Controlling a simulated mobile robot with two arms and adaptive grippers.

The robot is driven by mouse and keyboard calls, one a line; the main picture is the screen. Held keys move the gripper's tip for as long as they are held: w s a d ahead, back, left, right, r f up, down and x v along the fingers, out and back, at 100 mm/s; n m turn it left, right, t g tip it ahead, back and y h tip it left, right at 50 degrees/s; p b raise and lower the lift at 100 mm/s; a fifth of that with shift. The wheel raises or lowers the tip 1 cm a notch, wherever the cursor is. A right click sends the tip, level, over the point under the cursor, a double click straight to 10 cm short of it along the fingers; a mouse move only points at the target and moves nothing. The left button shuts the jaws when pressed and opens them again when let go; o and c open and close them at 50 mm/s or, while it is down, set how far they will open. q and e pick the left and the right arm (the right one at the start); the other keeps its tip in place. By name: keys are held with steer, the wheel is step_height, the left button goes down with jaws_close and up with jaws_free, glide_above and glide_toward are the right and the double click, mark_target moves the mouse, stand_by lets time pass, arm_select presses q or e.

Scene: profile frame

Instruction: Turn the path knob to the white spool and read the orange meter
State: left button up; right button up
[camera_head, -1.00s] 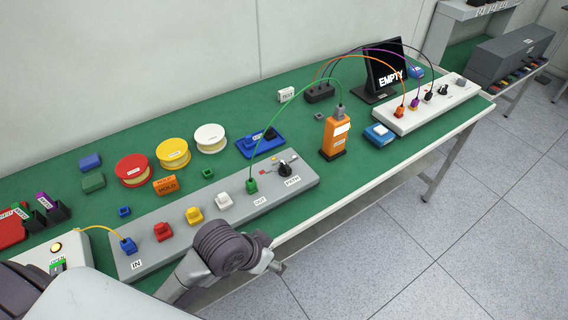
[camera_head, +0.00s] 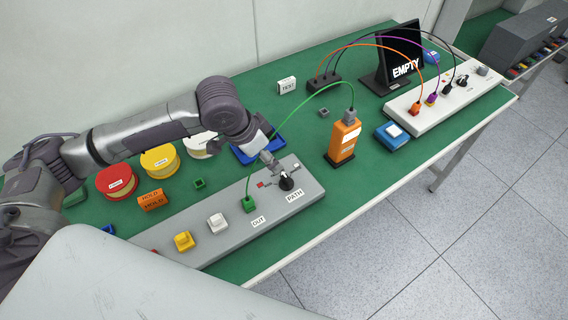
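The black path knob (camera_head: 287,183) sits at the right end of the grey panel (camera_head: 305,190), above its PATH label. My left gripper (camera_head: 276,169) comes down from the upper left with its tips at or just above the knob. I cannot tell whether they touch it or how far apart the fingers are. The white spool (camera_head: 200,147) stands behind the panel, partly hidden by my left arm. The orange meter (camera_head: 341,146) stands upright right of the panel, with a green cable on top. Its pale display (camera_head: 351,134) is too small to read. My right gripper is not in view.
Yellow (camera_head: 160,161) and red (camera_head: 116,183) spools stand to the left, near an orange HOLD block (camera_head: 153,201). A blue tray (camera_head: 243,155) lies behind the knob. A black screen (camera_head: 402,60) reads EMPTY. A blue box (camera_head: 392,136) sits right of the meter.

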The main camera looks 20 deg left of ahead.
mark_target(286, 178)
arm_select(q)
steer(key=f, duration=0.2)
steer(key=d+f, duration=0.2)
steer(key=f, duration=0.1)
steer(key=shift+w+d+f+p, duration=0.15)
steer(key=shift+w+f+p, duration=0.05)
steer(key=shift+f+p, duration=0.2)
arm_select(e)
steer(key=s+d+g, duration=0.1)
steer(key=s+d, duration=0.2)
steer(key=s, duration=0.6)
arm_select(q)
steer(key=x, duration=0.5)
steer(key=shift+w+f, duration=0.2)
steer(key=shift+w, duration=0.1)
steer(key=shift+w+d+f, duration=0.1)
steer(key=shift+f, duration=0.3)
steer(key=c, duration=1.1)
steer(key=shift+p, duration=0.3)
steer(key=shift+c, duration=0.2)
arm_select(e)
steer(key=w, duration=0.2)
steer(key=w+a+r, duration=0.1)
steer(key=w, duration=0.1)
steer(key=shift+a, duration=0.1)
